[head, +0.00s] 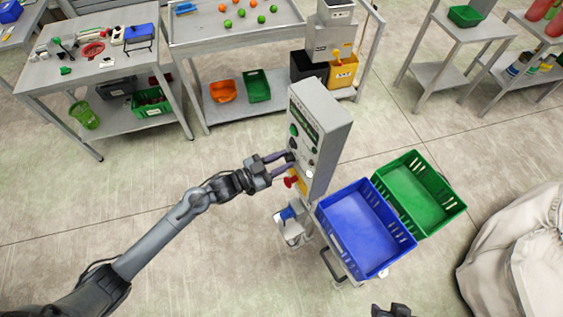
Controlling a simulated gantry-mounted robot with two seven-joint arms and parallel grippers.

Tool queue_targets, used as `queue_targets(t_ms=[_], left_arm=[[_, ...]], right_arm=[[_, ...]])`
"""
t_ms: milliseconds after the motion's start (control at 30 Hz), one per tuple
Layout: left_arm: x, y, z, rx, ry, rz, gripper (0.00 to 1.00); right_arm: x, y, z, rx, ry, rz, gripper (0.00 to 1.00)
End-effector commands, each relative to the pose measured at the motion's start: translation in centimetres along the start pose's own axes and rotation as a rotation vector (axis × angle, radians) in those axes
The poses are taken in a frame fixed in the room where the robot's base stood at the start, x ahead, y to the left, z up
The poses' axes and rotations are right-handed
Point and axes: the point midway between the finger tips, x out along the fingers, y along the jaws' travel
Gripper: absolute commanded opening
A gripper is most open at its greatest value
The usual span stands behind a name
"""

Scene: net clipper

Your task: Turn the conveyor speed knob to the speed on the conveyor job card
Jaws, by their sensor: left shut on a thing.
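A grey control box (322,125) stands upright near the middle of the head view, its panel facing left. The panel bears green and dark round parts, small lights and a red button (291,182) on a yellow patch. My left gripper (287,159) is at the panel, just above the red button, shut on a small dark knob that its fingers mostly hide. The knob's marks and setting are too small to read. I cannot pick out the conveyor job card. A dark piece at the bottom edge looks like my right gripper (391,311); its fingers are unclear.
A blue crate (329,233) and a green crate (452,210) stand right of the control box. Behind are a table with tools (45,77), a bench with balls (195,35) and shelves (470,48). A pale, bulky bag-like thing (495,255) is at right. Floor at left is clear.

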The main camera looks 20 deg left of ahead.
Motion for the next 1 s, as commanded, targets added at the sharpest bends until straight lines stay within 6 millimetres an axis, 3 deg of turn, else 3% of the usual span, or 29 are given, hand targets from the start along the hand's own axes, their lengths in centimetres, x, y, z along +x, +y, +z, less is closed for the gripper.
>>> queue_targets(t_ms=[500, 1000], left_arm=[[0.0, 0.1, 0.1, 0.429, 0.003, 0.001, 0.04], [0.0, 0.1, -0.1, 0.576, 0.003, 0.0, 0.04]], right_arm=[[2.3, -0.3, 0.7, 0.009, 0.001, -0.007, 0.43], [3.0, -0.3, 0.9, 0.007, 0.0, -0.006, 0.43]])
